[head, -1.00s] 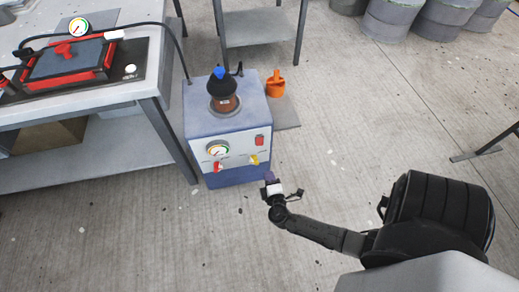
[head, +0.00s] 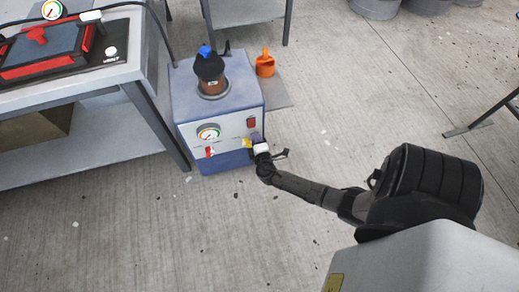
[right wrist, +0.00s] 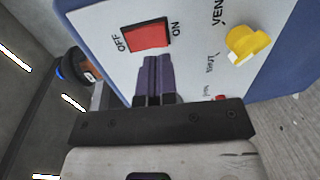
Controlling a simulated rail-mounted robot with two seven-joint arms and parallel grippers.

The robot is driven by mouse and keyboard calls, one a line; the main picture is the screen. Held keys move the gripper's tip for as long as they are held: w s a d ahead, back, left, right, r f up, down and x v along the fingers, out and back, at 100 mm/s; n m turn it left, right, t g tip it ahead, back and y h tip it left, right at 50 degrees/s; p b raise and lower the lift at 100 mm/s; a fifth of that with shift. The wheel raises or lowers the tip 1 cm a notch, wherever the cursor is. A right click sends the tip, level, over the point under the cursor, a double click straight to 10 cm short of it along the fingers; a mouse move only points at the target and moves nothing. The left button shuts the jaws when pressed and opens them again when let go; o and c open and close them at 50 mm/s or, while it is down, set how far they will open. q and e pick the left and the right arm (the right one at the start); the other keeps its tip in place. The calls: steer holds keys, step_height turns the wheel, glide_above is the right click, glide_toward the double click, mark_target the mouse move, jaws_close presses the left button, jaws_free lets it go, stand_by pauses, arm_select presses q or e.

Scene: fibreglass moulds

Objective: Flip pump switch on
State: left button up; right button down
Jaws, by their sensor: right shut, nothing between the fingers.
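The pump (head: 216,108) is a blue-grey box on the floor with a gauge on its front panel. Its red rocker switch (head: 251,122) sits at the upper right of that panel. In the right wrist view the red switch (right wrist: 148,36) lies between the labels OFF and ON. My right gripper (head: 258,139) is shut and empty, just below the switch. In the right wrist view its purple fingertips (right wrist: 154,74) are together at the switch's lower edge; I cannot tell whether they touch it. My left gripper is not in view.
A yellow vent valve knob (right wrist: 246,43) is beside the switch, and a red knob (head: 210,152) is at the panel's lower left. A workbench (head: 110,89) stands close on the left. An orange object (head: 265,65) is behind the pump.

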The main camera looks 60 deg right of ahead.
steer(key=shift+b+x, duration=0.6)
steer(key=shift+x, duration=1.55)
steer(key=shift+d, duration=0.1)
steer(key=p, duration=0.1)
glide_toward(252, 126)
steer(key=s+a+f, duration=0.3)
steer(key=s+a, duration=0.1)
steer(key=shift+a, duration=0.25)
